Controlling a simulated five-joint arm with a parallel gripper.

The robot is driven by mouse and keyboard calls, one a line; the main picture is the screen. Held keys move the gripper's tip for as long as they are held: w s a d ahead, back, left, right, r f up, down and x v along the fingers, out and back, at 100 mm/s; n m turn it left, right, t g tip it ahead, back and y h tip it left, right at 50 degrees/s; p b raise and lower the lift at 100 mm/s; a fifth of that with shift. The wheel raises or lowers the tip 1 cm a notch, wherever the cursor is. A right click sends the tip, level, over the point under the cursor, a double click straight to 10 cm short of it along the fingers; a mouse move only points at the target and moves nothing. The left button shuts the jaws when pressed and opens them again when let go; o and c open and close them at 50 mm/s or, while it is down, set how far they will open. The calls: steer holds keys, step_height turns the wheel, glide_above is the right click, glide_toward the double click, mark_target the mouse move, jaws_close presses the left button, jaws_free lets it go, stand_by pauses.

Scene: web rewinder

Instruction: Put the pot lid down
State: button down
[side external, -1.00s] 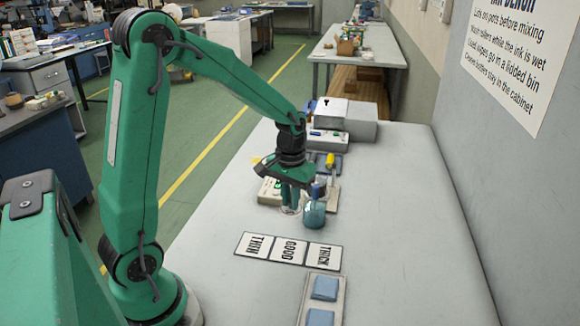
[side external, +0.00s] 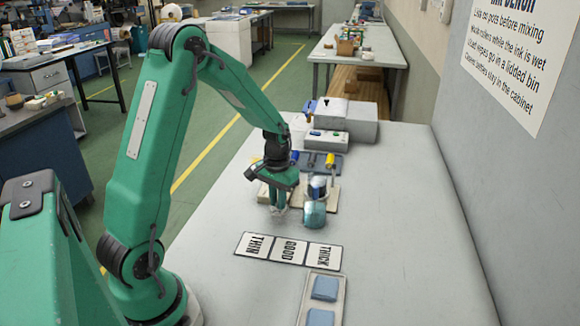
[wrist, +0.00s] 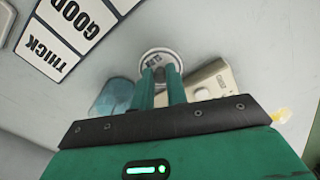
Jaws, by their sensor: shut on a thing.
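My gripper (side external: 278,208) points down just above the bench or at it, left of the blue pot. In the wrist view its two green fingers (wrist: 160,74) are shut on the small round pot lid (wrist: 158,57), a pale disc with a grey rim. The lid is small and blurred in the side view. I cannot tell if it touches the bench. The translucent blue pot (side external: 314,214) stands close to the right of the fingers. It also shows in the wrist view (wrist: 112,98), left of the fingers.
A THIN, GOOD, THICK card strip (side external: 289,248) lies in front. A tray with blue pads (side external: 322,295) is nearer. A beige box (wrist: 212,80) is close beside the fingers. Rollers (side external: 320,160) and grey boxes (side external: 345,118) stand behind. The bench's right side is clear.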

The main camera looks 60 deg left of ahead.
steer(key=shift+f, duration=1.45)
steer(key=shift+f, duration=0.1)
steer(key=c, duration=1.4)
jaws_free()
step_height(320, 180, up, 12)
